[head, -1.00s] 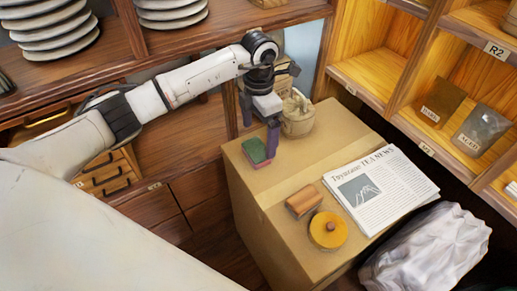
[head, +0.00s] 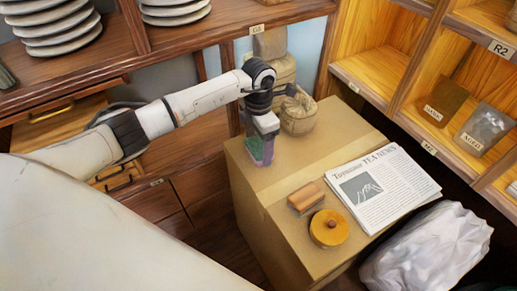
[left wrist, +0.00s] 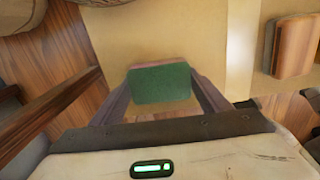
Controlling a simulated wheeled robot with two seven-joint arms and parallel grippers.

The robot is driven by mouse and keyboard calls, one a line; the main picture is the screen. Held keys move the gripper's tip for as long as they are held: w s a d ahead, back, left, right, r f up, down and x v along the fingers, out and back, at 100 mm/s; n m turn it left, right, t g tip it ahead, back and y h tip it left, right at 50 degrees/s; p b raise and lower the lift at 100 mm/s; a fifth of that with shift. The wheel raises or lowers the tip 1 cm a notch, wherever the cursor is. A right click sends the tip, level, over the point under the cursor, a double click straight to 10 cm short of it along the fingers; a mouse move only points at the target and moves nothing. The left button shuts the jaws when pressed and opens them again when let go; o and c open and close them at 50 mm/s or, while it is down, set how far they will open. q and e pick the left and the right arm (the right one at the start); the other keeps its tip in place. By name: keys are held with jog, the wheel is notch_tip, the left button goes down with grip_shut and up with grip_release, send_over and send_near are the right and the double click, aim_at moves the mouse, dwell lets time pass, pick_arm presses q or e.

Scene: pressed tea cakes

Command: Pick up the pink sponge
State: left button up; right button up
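The sponge has a green top and a pink lower layer. In the left wrist view the sponge (left wrist: 160,84) lies between my left gripper's two fingers (left wrist: 163,92), with a pink edge showing at its far side. In the head view the sponge (head: 253,147) sits at the left end of the cardboard box top, partly hidden by my left gripper (head: 262,154). The gripper points down with its fingers apart, one on each side of the sponge. I cannot tell whether they touch it. My right gripper is not in view.
On the cardboard box (head: 290,170) are a wooden block (head: 306,198), a round yellow-topped object (head: 328,228) and a newspaper (head: 380,190). A tan pouch (head: 298,112) stands close behind the gripper. A white bag (head: 428,250) is at right.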

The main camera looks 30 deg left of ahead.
aim_at(259, 146)
pick_arm(q)
jog(key=shift+c, duration=0.7)
notch_tip(259, 146, up, 10)
jog(key=o, duration=0.4)
jog(key=c, duration=0.4)
jog(key=shift+o, duration=0.2)
jog(key=shift+r, duration=0.1)
